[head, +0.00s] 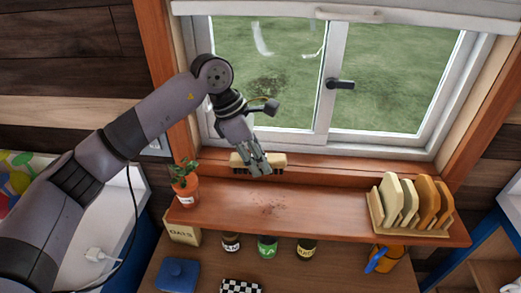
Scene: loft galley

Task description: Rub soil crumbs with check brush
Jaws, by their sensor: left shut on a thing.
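My left gripper (259,167) comes in from the left and is shut on a brush (278,160) with a pale cream back and dark bristles. The brush is held level above the back part of a reddish wooden shelf (330,206) under the window. I cannot make out a check pattern on it. The soil crumbs (268,207) are a thin scatter of dark specks on the shelf, nearer the front than the brush. The brush looks apart from them. My right gripper is not in view.
A potted plant (184,190) stands at the shelf's left end, a wooden rack (410,229) with several boards at its right end. The shelf's middle is clear. Below are jars (267,247), a blue box (178,275), a black-and-white checked item (240,287) and an orange bottle (388,261).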

